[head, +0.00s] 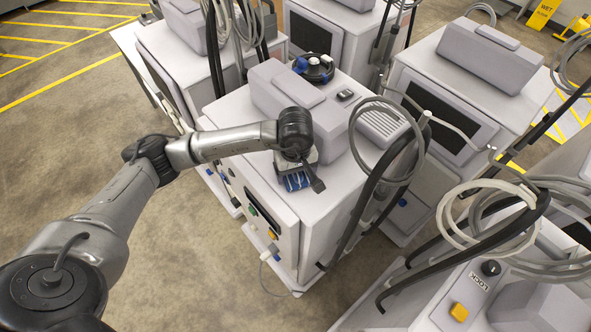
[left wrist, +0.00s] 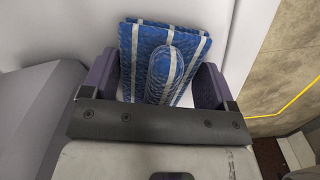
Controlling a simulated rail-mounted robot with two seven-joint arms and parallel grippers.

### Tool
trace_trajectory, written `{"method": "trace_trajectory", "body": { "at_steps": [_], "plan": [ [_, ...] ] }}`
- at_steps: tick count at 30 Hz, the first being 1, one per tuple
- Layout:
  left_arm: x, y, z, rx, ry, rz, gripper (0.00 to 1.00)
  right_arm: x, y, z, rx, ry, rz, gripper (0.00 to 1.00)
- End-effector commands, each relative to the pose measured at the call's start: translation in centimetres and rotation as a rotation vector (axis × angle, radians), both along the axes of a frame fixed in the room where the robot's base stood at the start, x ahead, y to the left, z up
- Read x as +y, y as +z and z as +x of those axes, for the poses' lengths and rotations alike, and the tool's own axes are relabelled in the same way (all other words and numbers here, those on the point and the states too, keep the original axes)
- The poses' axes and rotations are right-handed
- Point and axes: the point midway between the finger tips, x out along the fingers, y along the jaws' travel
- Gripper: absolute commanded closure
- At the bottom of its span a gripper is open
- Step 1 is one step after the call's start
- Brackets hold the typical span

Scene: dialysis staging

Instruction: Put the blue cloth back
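The blue cloth (head: 296,183) with pale stripes is on the light grey top of the middle machine (head: 331,190), near its front edge. In the left wrist view the cloth (left wrist: 138,55) is folded, with a rounded raised strip in its middle. My left gripper (head: 297,178) points down over the cloth and partly hides it in the head view. In the left wrist view its fingers (left wrist: 157,82) are wide apart, one on each side of the raised strip. I cannot tell whether they touch the cloth's edges. My right gripper is not in view.
A grey box-like housing (head: 285,92) is on the same machine behind the cloth, with a black and blue round part (head: 314,67) beyond. Looped hoses (head: 385,135) hang at its right. Other machines stand close around. Open floor (head: 60,130) lies at left.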

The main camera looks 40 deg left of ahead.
Motion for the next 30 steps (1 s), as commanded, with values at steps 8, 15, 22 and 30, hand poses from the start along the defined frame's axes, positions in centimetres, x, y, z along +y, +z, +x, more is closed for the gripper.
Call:
{"method": "trace_trajectory", "body": {
  "at_steps": [8, 15, 22, 30],
  "plan": [
    [0.0, 0.1, 0.0, 0.000, 0.000, 0.000, 0.01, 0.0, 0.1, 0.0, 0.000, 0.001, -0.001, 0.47],
    [0.0, 0.5, 0.0, 0.001, 0.000, -0.001, 0.01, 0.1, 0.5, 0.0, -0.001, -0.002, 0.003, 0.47],
    [0.0, 3.4, 0.1, -0.007, -0.001, 0.000, 0.01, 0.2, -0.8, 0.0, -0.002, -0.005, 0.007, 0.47],
    [0.0, 8.6, 0.1, -0.006, 0.000, 0.000, 0.01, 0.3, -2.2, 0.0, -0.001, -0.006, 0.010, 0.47]
  ]
}}
